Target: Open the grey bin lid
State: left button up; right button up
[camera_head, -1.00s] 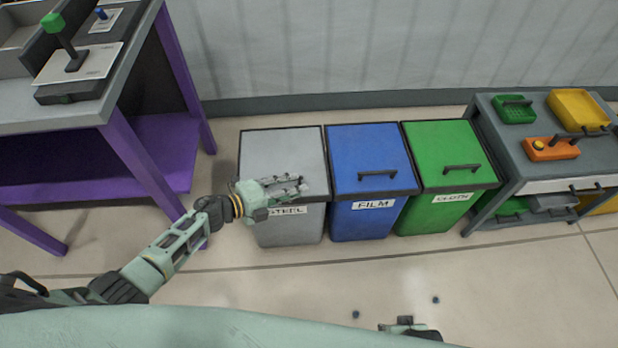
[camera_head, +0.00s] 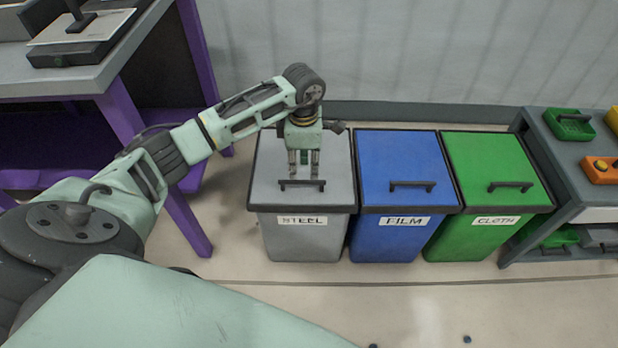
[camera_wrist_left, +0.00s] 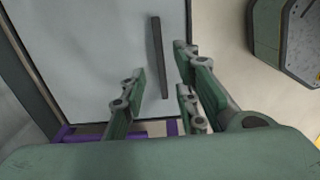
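The grey bin (camera_head: 302,238), labelled STEEL, stands at the left of the row of bins. Its grey lid (camera_head: 268,170) lies shut, with a dark bar handle (camera_head: 302,185) near the front edge. My left gripper (camera_head: 303,172) points down over the lid, its fingers apart and empty, just behind the handle in the head view. In the left wrist view the handle (camera_wrist_left: 159,58) lies ahead of the open fingers (camera_wrist_left: 158,75), over the pale lid (camera_wrist_left: 90,50). I cannot tell whether the fingers touch the lid. My right gripper is not in view.
A blue FILM bin (camera_head: 400,165) and a green CLOTH bin (camera_head: 495,160) stand to the right, both shut. A grey bench (camera_head: 570,175) with coloured trays is beyond. A purple-legged table (camera_head: 120,110) stands at left.

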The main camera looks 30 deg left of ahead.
aim_at(305, 181)
pick_arm(q)
notch_tip(305, 181, down, 4)
jog(key=shift+f+b, duration=0.15)
jog(key=shift+b, duration=0.25)
jog(key=shift+f, duration=0.5)
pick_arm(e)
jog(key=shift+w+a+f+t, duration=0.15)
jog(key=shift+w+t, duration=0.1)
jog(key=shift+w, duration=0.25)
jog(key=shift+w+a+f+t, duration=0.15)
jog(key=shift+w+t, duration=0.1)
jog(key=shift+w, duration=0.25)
pick_arm(q)
grip_shut()
